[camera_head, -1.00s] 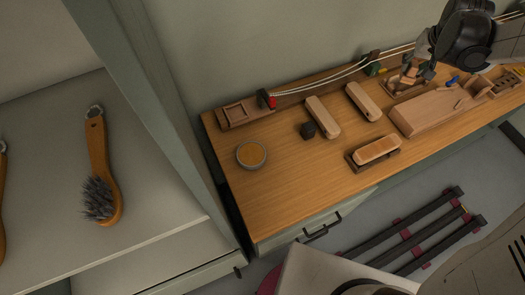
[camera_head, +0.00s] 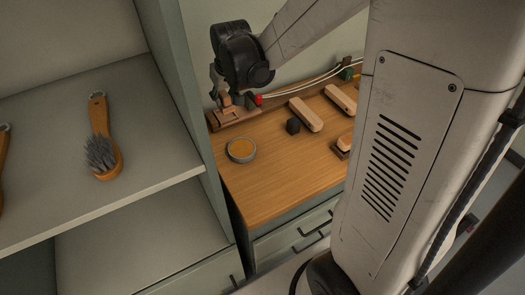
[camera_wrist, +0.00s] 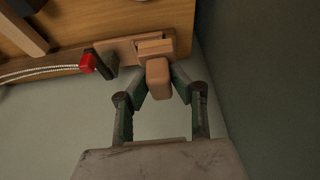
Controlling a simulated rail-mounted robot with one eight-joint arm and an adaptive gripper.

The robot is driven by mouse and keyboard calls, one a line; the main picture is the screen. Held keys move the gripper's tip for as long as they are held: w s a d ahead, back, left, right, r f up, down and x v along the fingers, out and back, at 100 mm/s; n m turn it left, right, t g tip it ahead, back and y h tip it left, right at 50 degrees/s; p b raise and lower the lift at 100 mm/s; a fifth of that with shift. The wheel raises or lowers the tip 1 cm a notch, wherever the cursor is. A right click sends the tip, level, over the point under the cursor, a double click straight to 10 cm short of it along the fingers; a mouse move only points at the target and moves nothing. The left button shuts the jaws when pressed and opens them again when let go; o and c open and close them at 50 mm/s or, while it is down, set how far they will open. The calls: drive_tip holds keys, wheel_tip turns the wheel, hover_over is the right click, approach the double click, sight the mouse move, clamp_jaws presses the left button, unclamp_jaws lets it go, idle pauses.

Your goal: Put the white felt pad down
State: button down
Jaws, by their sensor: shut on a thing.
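My gripper (camera_head: 226,98) is over the back left corner of the wooden bench. In the wrist view my gripper (camera_wrist: 160,88) is shut on a tan block (camera_wrist: 157,72), held between both fingertips. No white felt face shows on this block, so I cannot tell if it is the pad's handle. A flat wooden holder (camera_wrist: 121,51) with a raised block-like part (camera_wrist: 155,46) lies just beyond the held block. I cannot tell whether the held block touches it.
A red-capped item (camera_wrist: 88,62) and white cord (camera_wrist: 40,70) are beside the holder. A round bowl (camera_head: 242,150), a dark cube (camera_head: 293,126) and wooden brush blocks (camera_head: 306,114) are on the bench. A cabinet side panel (camera_head: 180,75) stands close on the left.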

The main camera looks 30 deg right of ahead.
drive_tip(key=s+d+f+b, duration=0.1)
drive_tip(key=s+f+b, duration=0.35)
drive_tip(key=s, duration=0.35)
drive_tip(key=d+f, duration=0.2)
drive_tip(key=d, duration=0.1)
drive_tip(key=w+d+f, duration=0.1)
drive_tip(key=d+f, duration=0.2)
drive_tip(key=d, duration=0.1)
drive_tip(key=d+f, duration=0.2)
drive_tip(key=d, duration=0.2)
drive_tip(key=shift+w+d+f+b, duration=0.15)
drive_tip(key=shift+w+d+b, duration=0.05)
drive_tip(key=shift+w+b, duration=0.2)
drive_tip(key=shift+f+b, duration=0.35)
drive_tip(key=shift+f, duration=1.65)
drive_tip(key=shift+f, duration=0.1)
drive_tip(key=shift+f, duration=0.1)
drive_tip(key=c, duration=1.5)
unclamp_jaws()
drive_tip(key=shift+r, duration=0.2)
